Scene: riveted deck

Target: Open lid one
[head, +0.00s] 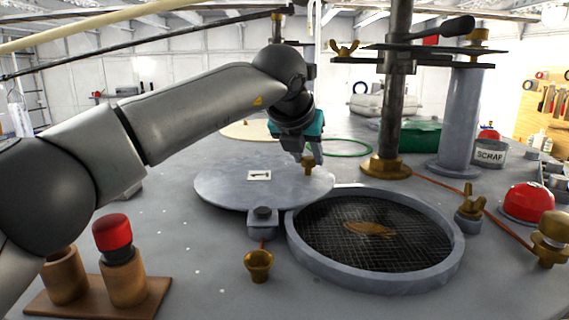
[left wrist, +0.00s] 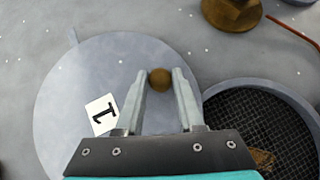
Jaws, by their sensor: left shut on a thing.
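Lid one is a flat grey round disc (head: 230,188) lying level on the deck, with a white label marked 1 (head: 259,175); it also shows in the left wrist view (left wrist: 75,75). A brass knob (head: 308,169) stands near its right edge. My left gripper (head: 311,158) reaches down over the lid and is shut on the knob, which sits between the fingertips in the left wrist view (left wrist: 160,79). A round opening with a raised grey rim and dark mesh (head: 375,240) is beside the lid on the right. My right gripper is not in view.
A small grey block (head: 264,221) and a brass cup-shaped fitting (head: 258,264) are in front of the lid. A dark upright post on a brass base (head: 386,166) stands behind the mesh opening. A red dome (head: 528,202) is at right; a red-topped piece (head: 112,232) stands front left.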

